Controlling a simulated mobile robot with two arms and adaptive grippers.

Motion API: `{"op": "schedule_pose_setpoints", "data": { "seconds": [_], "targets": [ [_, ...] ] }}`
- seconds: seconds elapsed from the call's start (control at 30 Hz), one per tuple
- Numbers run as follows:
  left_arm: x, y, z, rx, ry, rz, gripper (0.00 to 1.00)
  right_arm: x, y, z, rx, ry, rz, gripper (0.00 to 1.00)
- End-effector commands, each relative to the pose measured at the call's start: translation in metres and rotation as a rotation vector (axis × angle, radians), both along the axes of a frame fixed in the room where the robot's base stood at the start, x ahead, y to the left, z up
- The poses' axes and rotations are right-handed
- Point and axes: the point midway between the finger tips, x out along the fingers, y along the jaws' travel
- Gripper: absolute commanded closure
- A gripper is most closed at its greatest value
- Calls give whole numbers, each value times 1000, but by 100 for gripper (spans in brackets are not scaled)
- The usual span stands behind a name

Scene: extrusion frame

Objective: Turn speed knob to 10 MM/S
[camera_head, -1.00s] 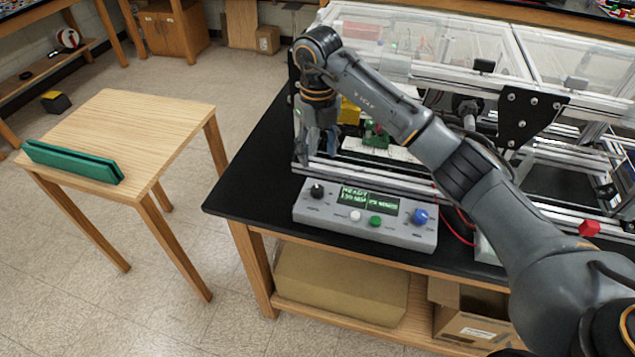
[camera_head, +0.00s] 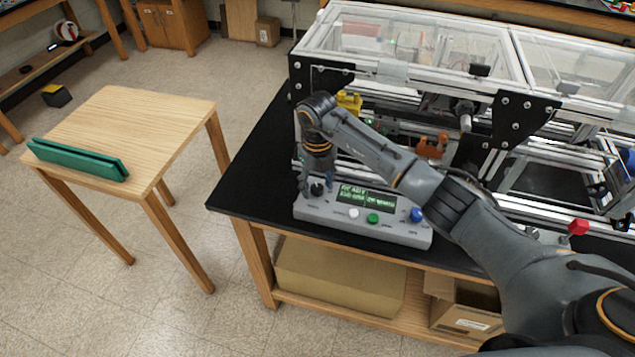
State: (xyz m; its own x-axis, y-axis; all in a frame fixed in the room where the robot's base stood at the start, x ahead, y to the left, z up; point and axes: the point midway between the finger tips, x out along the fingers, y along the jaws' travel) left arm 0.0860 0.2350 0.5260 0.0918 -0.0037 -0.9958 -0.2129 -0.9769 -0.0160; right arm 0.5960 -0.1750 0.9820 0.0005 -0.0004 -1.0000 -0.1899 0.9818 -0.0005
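The grey control box (camera_head: 388,233) sits at the front edge of the black table. It has a lit green display (camera_head: 368,198), a black knob (camera_head: 317,189) at its left end, a white button (camera_head: 353,213), a green button (camera_head: 373,218) and a blue knob (camera_head: 416,214). The labels are too small to read. My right gripper (camera_head: 317,186) points down at the black knob, with one finger on each side of it. The fingers look apart; I cannot tell whether they touch the knob. My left gripper is out of view.
The aluminium extrusion frame (camera_head: 400,69) with clear panels stands behind the box. A red knob (camera_head: 578,227) is at the right. A small wooden table (camera_head: 130,115) at the left holds a green object (camera_head: 78,158). Cardboard boxes (camera_head: 340,278) lie on the lower shelf.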

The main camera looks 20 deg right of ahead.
Motion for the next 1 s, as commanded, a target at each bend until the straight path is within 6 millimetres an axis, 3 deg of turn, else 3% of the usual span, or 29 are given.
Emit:
{"op": "schedule_pose_setpoints", "data": {
  "seconds": [0.03,0.23,0.57,1.0],
  "targets": [
    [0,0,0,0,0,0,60,0,0,0,0,0,0,60],
    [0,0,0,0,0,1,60,0,0,0,0,0,0,100],
    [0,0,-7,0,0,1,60,0,-1,-2,-1,0,38,100],
    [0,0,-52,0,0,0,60,1,-2,-5,-3,-1,355,100]
  ]
}}
